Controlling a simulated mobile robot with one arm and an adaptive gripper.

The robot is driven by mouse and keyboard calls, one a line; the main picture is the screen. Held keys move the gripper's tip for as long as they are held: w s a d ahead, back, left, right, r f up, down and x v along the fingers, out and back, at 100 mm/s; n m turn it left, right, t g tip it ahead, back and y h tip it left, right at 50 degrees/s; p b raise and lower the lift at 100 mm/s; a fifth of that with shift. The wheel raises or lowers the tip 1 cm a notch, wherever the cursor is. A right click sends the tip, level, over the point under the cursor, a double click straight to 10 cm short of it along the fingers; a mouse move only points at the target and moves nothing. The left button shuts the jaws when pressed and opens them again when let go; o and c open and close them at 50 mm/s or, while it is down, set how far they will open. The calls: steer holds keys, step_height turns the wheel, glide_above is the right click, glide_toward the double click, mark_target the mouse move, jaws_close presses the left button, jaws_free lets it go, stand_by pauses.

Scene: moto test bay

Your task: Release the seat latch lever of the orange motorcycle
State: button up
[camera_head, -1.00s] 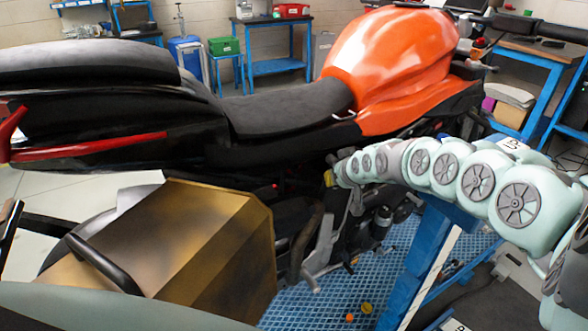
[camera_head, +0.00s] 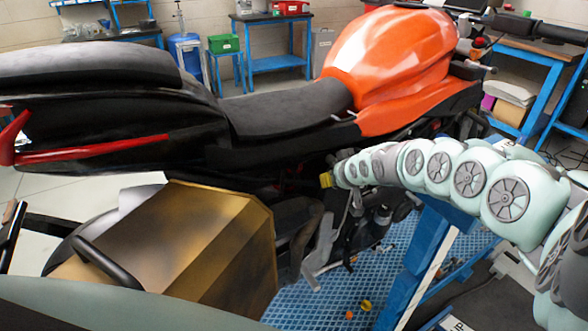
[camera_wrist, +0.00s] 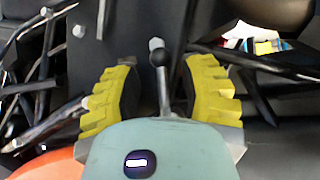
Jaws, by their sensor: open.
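The orange motorcycle (camera_head: 395,62) stands across the head view, with its dark seat (camera_head: 285,112) left of the orange tank. My gripper (camera_wrist: 162,80) is open, with one yellow finger on each side of this lever. The lever is between the fingers, and I see gaps on both sides. In the head view my gripper's yellow tip (camera_head: 326,180) is under the seat, beside the frame. The lever is hidden there.
A brown-gold side case (camera_head: 235,245) stands at the lower left, near the motorcycle's flank. A blue stand (camera_head: 425,250) and blue ridged platform (camera_head: 320,300) are below. Dark tubes surround the lever in the wrist view. Workbenches stand along the back wall.

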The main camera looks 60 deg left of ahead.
steer(key=shift+s+a+r+n+t+p, duration=0.1)
steer(key=shift+n+t+p, duration=0.25)
steer(key=shift+p, duration=0.8)
